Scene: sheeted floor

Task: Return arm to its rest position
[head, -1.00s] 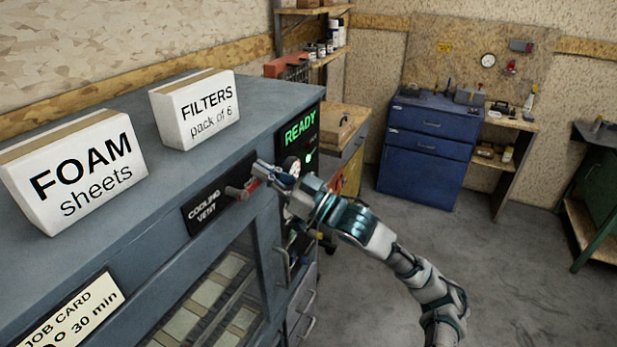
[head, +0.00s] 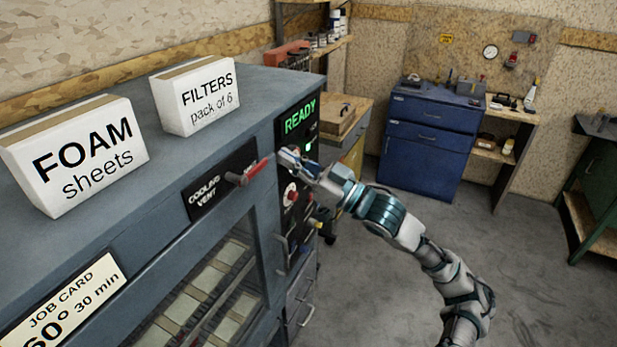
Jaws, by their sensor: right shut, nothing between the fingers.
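My right arm (head: 385,212) comes in from the lower right and reaches up toward the grey cabinet. My right gripper (head: 283,156) is shut and empty. It is in front of the control panel (head: 293,217), beside the red-tipped lever (head: 247,172) of the cooling vent. In this view a small gap seems to part the fingertips from the lever; I cannot tell the depth. The panel's screen (head: 299,117) reads READY in green. My left gripper is not in view.
A FOAM sheets box (head: 76,155) and a FILTERS box (head: 195,95) stand on the cabinet top (head: 150,150). A blue drawer cabinet (head: 428,145) and a green bench (head: 597,185) stand farther back. The grey floor (head: 400,310) at the right is open.

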